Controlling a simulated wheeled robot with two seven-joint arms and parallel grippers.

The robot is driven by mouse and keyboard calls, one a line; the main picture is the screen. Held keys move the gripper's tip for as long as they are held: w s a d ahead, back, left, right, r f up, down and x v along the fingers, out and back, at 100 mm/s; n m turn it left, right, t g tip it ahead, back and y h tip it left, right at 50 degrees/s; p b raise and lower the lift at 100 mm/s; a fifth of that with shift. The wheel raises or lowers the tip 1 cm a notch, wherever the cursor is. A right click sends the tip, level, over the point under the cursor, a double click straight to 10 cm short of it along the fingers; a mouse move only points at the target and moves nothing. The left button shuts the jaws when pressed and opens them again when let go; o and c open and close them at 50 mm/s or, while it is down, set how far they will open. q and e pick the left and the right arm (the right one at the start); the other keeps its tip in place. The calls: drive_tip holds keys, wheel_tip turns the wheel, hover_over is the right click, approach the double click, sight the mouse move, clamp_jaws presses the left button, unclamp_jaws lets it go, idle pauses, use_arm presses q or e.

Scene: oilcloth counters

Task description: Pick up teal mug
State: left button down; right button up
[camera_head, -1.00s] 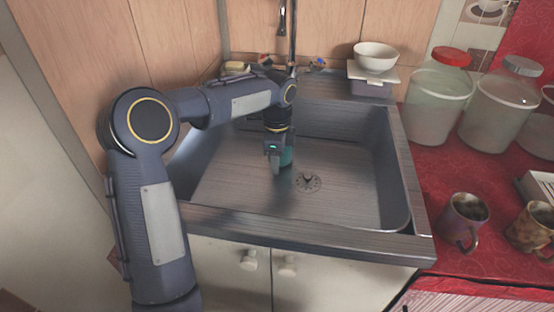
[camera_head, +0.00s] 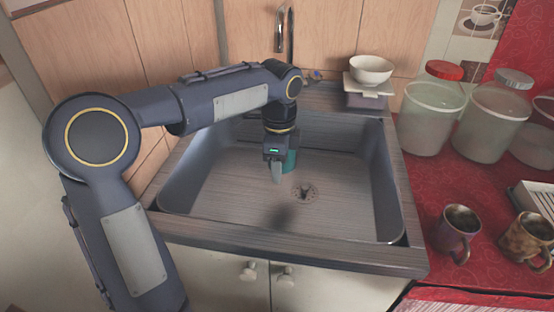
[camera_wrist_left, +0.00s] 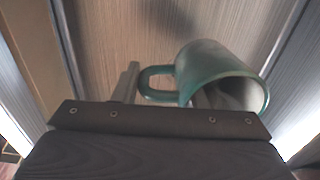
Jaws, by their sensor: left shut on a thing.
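The teal mug (camera_head: 291,160) shows partly behind my left gripper (camera_head: 277,172) in the head view, over the sink basin. In the left wrist view the teal mug (camera_wrist_left: 215,78) has its mouth toward the lower right and its handle to the left. My left gripper is shut on the mug; in the wrist view one finger (camera_wrist_left: 128,82) stands left of the handle, and the other seems to be in the mug's mouth. The mug looks held above the basin floor. My right gripper is not in view.
The sink (camera_head: 335,185) has raised walls around the mug and a drain (camera_head: 305,192) in its floor. A tap (camera_head: 281,35) stands behind. A white bowl (camera_head: 371,69) is at the back right.

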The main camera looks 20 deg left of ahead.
use_arm(q)
drive_tip(key=s+d+r, duration=0.2)
drive_tip(key=s+d, duration=0.1)
drive_tip(key=s, duration=0.2)
drive_tip(key=shift+r+p, duration=0.35)
drive_tip(key=shift+s+r, duration=0.1)
drive_tip(key=shift+s, duration=0.05)
idle(3.0)
